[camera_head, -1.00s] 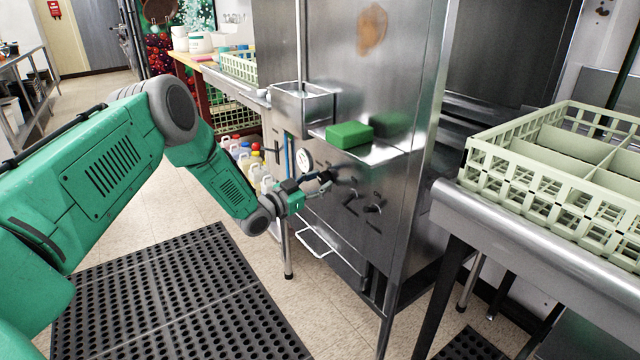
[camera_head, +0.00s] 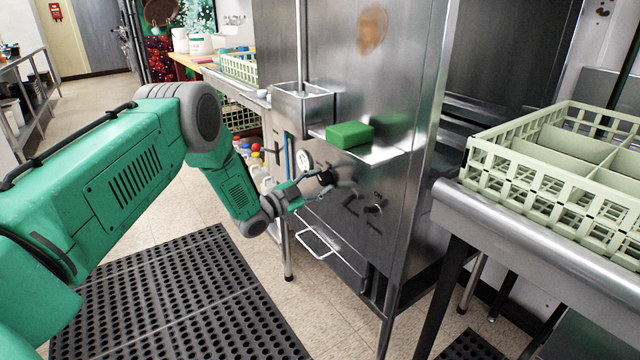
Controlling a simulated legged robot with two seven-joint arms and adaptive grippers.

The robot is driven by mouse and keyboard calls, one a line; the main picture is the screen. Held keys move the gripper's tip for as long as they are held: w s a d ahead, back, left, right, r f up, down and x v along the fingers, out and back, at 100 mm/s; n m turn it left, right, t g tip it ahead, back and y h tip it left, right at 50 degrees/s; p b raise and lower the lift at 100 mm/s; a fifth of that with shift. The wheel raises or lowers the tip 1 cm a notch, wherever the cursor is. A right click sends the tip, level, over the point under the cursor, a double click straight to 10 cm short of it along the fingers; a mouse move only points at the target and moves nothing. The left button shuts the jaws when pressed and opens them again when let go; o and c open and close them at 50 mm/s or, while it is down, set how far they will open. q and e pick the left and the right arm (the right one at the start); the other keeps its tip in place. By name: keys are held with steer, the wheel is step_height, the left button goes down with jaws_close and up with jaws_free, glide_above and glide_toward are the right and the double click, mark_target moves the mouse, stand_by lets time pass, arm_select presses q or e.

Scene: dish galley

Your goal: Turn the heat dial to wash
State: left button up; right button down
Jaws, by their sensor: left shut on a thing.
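The steel dishwasher (camera_head: 340,90) stands in the middle, with dark knobs on its lower front panel. My left gripper (camera_head: 322,180) reaches in from the left and is shut on a dark knob (camera_head: 326,177), which I take to be the heat dial. The fingers cover part of it, and its markings are too small to read. A round white gauge (camera_head: 304,160) sits just above and left of the fingers. Another dark knob (camera_head: 374,208) is to the right and lower, apart from the gripper. My right gripper is not in view.
A green sponge (camera_head: 350,134) lies on the steel ledge above the knobs. A pale green dish rack (camera_head: 560,165) rests on the counter (camera_head: 530,235) at right. Plastic bottles (camera_head: 262,178) stand behind my arm. A black perforated mat (camera_head: 170,300) covers the floor.

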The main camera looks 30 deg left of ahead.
arm_select(q)
steer(key=shift+s+f, duration=0.15)
steer(key=shift+f, duration=0.1)
steer(key=o, duration=1.1)
steer(key=shift+o, duration=0.2)
steer(key=shift+a, duration=0.1)
steer(key=shift+r, duration=0.1)
steer(key=shift+s+a, duration=0.1)
steer(key=shift+s, duration=0.15)
steer(key=v, duration=1.1)
steer(key=shift+s+a, duration=0.15)
steer(key=shift+a, duration=0.05)
